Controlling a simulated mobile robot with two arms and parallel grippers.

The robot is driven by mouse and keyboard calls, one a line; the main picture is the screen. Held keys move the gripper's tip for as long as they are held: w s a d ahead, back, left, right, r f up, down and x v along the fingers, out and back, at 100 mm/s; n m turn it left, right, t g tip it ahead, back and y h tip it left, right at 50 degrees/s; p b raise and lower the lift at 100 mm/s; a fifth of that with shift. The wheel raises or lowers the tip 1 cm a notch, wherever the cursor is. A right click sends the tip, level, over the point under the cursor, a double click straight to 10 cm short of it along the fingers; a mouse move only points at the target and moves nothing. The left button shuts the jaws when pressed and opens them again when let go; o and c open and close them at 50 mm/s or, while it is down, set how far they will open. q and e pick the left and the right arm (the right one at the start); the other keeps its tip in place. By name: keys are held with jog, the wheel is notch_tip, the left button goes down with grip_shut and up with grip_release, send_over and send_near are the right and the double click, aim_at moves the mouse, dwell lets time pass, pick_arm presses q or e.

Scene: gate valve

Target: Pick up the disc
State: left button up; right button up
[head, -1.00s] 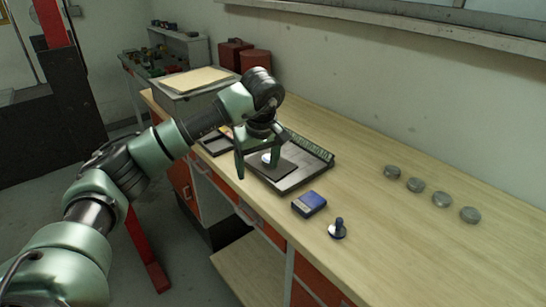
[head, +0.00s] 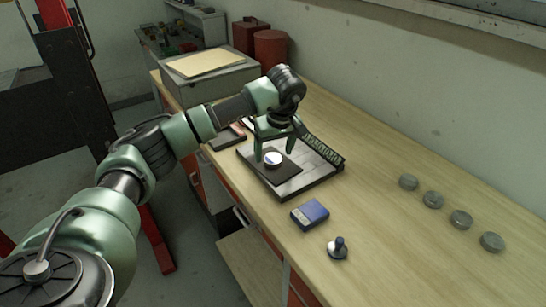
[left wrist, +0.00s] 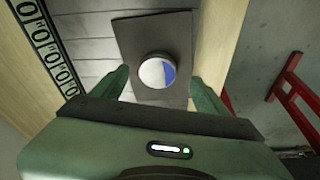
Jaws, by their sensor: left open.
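A round white disc with a blue part (head: 272,159) lies on a dark square pad (head: 284,173) in a tray on the bench. It also shows in the left wrist view (left wrist: 157,71), where the blue part is on its right side. My left gripper (head: 275,146) is open over the tray, behind the disc in the head view. In the left wrist view the open fingers (left wrist: 160,92) stand either side of the disc's near side, with nothing between them. Their height above the pad is hard to tell. My right gripper is not in view.
The tray (head: 318,184) has a row of marked slots along its far side. A blue box (head: 310,214) and a dark knobbed piece (head: 338,248) stand nearer. Several grey round pieces (head: 433,200) line the right. A grey case (head: 215,85) stands at the back.

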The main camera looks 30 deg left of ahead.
aim_at(273, 161)
pick_arm(q)
jog(key=x, duration=0.3)
jog(key=shift+w+r, duration=0.1)
jog(key=shift+w, duration=0.1)
jog(key=c, duration=1.4)
jog(key=shift+s, duration=0.1)
grip_shut()
jog(key=shift+r, duration=0.1)
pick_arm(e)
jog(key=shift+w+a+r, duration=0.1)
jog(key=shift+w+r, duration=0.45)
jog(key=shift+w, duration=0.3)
